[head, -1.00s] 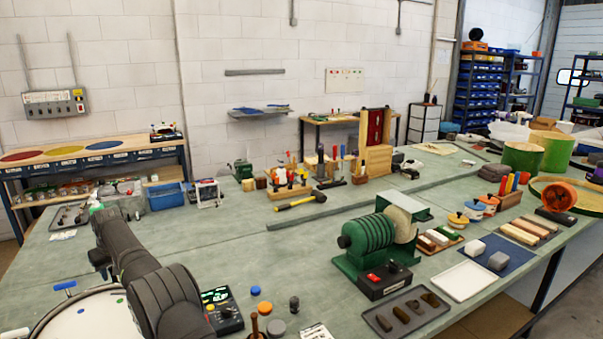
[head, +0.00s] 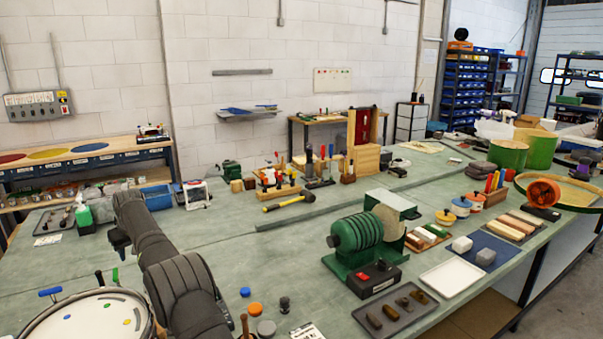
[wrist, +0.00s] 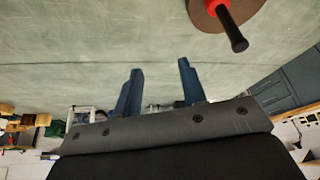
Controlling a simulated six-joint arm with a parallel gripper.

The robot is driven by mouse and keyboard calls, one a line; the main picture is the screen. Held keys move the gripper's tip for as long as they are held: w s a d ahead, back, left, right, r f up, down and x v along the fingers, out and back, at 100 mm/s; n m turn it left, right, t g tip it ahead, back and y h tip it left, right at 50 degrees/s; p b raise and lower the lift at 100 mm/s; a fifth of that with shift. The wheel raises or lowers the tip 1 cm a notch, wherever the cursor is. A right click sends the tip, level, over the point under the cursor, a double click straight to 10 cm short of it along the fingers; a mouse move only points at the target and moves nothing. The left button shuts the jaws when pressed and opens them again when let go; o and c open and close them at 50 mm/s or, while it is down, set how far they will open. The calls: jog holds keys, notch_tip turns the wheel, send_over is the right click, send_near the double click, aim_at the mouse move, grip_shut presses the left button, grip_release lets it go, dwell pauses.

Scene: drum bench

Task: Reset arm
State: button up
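My gripper shows in the wrist view as two blue fingers (wrist: 159,78) spread apart with nothing between them, so it is open and empty. It hangs over bare grey-green bench surface in that view. In the head view my dark arm reaches from the lower left up the left side of the bench, and the fingers cannot be made out there. A brown disc (wrist: 208,16) with a red and black handle lies near the top right of the wrist view, apart from the fingers.
A drum (head: 85,318) sits at the lower left beside my arm. The green ribbed machine (head: 360,240) and a grey tray (head: 395,312) are to the right. Bare bench (head: 250,250) lies between arm and machine.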

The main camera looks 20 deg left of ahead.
jog(key=w+d+m+t, duration=0.1)
jog(key=w+d, duration=0.5)
jog(key=d, duration=0.5)
jog(key=w+d+m+h, duration=0.1)
jog(key=w+d+m, duration=0.1)
jog(key=w+d, duration=0.65)
jog(key=w+d+m+t, duration=0.1)
jog(key=w+d, duration=0.3)
jog(key=d, duration=1)
jog(key=s+d+f+m, duration=0.1)
jog(key=s+d, duration=0.1)
jog(key=d, duration=0.9)
jog(key=s+d+f+m+h, duration=0.1)
jog(key=s+d+m, duration=0.1)
jog(key=d, duration=1)
jog(key=s+d+f+m, duration=0.2)
jog(key=s+d, duration=0.1)
jog(key=d, duration=0.9)
jog(key=shift+s+d+h, duration=0.15)
jog(key=shift+s+h, duration=0.05)
jog(key=shift+h, duration=0.2)
jog(key=w+a+r+n, duration=0.1)
jog(key=w+a, duration=0.2)
jog(key=a, duration=0.7)
jog(key=w+a+r+n+y, duration=0.1)
jog(key=w+a, duration=0.3)
jog(key=a, duration=0.6)
jog(key=shift+w+a+n, duration=0.2)
jog(key=shift+a+n, duration=0.05)
jog(key=shift+n, duration=0.05)
